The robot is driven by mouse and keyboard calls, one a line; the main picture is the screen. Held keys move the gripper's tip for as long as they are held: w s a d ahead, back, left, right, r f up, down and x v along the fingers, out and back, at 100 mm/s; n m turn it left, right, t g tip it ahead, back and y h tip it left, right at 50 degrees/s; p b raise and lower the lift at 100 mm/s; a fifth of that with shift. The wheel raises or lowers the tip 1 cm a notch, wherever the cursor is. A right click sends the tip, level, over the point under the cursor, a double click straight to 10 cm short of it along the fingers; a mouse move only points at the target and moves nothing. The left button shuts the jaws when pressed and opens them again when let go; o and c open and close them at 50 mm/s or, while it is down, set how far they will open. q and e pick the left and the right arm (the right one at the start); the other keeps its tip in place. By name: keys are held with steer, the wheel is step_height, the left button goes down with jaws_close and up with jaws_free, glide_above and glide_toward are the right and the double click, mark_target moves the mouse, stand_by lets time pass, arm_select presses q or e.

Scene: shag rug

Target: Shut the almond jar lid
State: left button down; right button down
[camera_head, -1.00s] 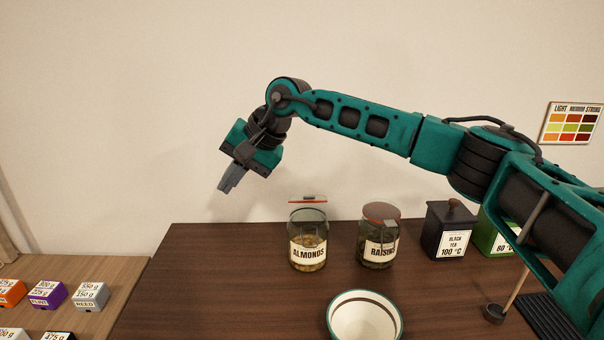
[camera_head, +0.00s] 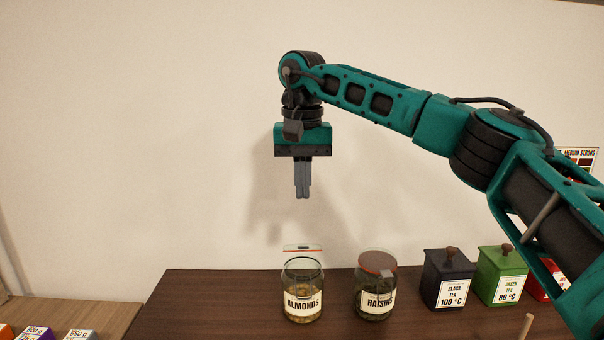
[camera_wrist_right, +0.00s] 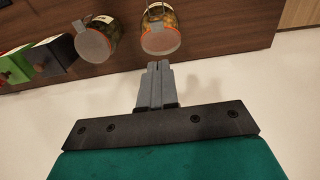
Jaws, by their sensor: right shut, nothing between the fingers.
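The almond jar (camera_head: 303,303) is a glass jar with a cream ALMONDS label, standing upright at the back of the dark table. Its lid (camera_head: 303,248), with an orange-red seal, is open and raised at the rear of the jar's mouth. The jar (camera_wrist_right: 160,14) and the round lid (camera_wrist_right: 160,40) also show in the right wrist view. My right gripper (camera_head: 302,196) is shut and empty, pointing straight down above the lid, apart from it. Its fingers also show in the right wrist view (camera_wrist_right: 159,66). My left gripper is in neither view.
Black (camera_head: 447,280) and green (camera_head: 502,276) tea boxes stand further right. The wall (camera_head: 150,150) rises close behind the table (camera_head: 220,305). Table to the left of the almond jar is clear.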

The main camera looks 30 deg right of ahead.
mark_target(302, 246)
steer(key=f, duration=0.2)
steer(key=s+f, duration=0.1)
steer(key=f, duration=0.4)
steer(key=shift+s+a, duration=0.15)
steer(key=shift+a, duration=0.1)
arm_select(q)
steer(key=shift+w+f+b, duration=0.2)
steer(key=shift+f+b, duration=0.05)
steer(key=shift+b, duration=0.05)
arm_select(e)
steer(key=shift+s+a+f, duration=0.2)
steer(key=shift+s+f, duration=0.15)
steer(key=shift+f, duration=0.2)
